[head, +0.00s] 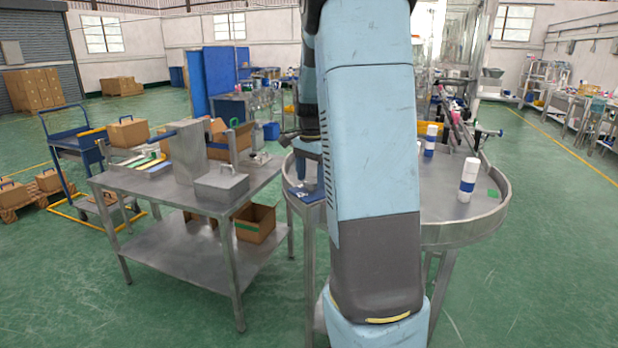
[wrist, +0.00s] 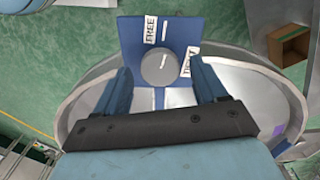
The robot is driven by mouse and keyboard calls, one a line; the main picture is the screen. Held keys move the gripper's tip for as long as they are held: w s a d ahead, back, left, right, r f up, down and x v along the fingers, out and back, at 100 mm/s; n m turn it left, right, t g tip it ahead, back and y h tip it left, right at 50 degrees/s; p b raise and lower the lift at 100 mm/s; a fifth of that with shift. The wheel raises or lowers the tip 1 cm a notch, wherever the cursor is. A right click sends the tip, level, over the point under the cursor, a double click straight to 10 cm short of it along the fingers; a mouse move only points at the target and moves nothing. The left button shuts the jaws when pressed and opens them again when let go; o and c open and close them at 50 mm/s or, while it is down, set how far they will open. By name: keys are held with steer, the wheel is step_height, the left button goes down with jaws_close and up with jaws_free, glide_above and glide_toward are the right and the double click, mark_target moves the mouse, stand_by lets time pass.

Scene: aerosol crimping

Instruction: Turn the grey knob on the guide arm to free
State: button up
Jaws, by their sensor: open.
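The grey round knob (wrist: 159,67) sits on a blue plate (wrist: 132,38) in the wrist view, with a short white mark on its face. A white label reading FREE (wrist: 151,30) is above and left of the knob; a second white label (wrist: 189,60), whose word is hard to read, is at its right. My gripper (wrist: 160,78) is open, with one blue finger on either side of the knob and visible gaps between. In the head view my gripper (head: 307,165) is partly hidden by my arm, above the blue plate (head: 308,192). The knob cannot be made out there.
The blue plate is at the left of a round metal table (head: 487,212) with a raised rim. White-and-blue cans (head: 467,180) stand on its right side. A metal bench (head: 145,188) with a grey box (head: 221,184) and cartons is close by on the left.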

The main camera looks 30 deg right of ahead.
steer(key=shift+f, duration=0.25)
steer(key=shift+c, duration=0.5)
steer(key=c, duration=1)
steer(key=shift+o, duration=0.2)
steer(key=shift+n, duration=0.9)
steer(key=o, duration=1.1)
steer(key=shift+c, duration=0.2)
